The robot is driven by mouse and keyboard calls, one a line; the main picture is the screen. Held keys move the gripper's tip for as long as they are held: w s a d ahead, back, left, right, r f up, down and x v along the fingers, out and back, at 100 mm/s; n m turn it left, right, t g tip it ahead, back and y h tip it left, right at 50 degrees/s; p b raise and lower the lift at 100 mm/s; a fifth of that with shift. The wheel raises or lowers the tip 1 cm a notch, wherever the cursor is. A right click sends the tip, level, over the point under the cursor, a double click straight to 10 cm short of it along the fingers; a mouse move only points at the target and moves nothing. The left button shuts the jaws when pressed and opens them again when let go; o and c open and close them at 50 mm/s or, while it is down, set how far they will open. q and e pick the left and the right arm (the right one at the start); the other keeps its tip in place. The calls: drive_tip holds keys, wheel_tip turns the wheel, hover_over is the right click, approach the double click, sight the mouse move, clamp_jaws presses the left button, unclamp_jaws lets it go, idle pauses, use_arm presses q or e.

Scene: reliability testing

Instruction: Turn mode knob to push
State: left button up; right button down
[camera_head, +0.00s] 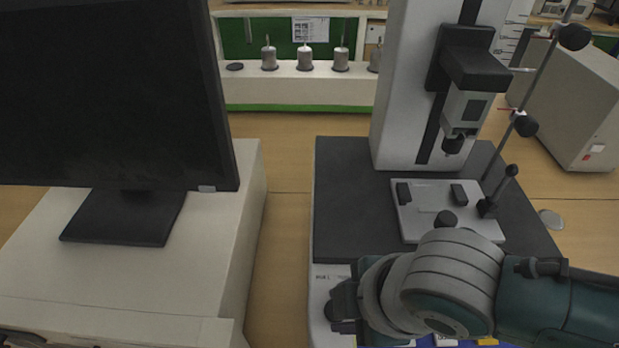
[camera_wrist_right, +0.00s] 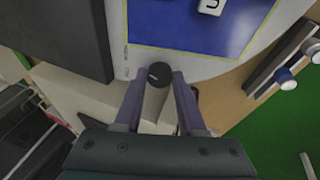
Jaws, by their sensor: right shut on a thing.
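The round black mode knob (camera_wrist_right: 158,72) sits on the light front panel (camera_wrist_right: 200,66) of the test machine in the right wrist view. A pale mark shows on its face. My right gripper (camera_wrist_right: 157,86) is shut on the knob, with one finger on each side of it. Small print lies beside the knob, too small to read. My left gripper is in neither view.
A monitor (camera_head: 110,95) stands on a light cabinet (camera_head: 215,225) at the left. The machine's column (camera_head: 405,90) rises behind its metal plate (camera_head: 425,225). A blue panel (camera_wrist_right: 195,32) with a white button (camera_wrist_right: 211,5) lies close to the knob. A beige box (camera_head: 575,100) stands at the right.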

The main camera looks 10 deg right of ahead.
idle(0.3)
drive_tip(key=c, duration=0.5)
unclamp_jaws()
drive_tip(key=p+v, duration=0.2)
drive_tip(key=v, duration=0.8)
drive_tip(key=shift+s, duration=0.1)
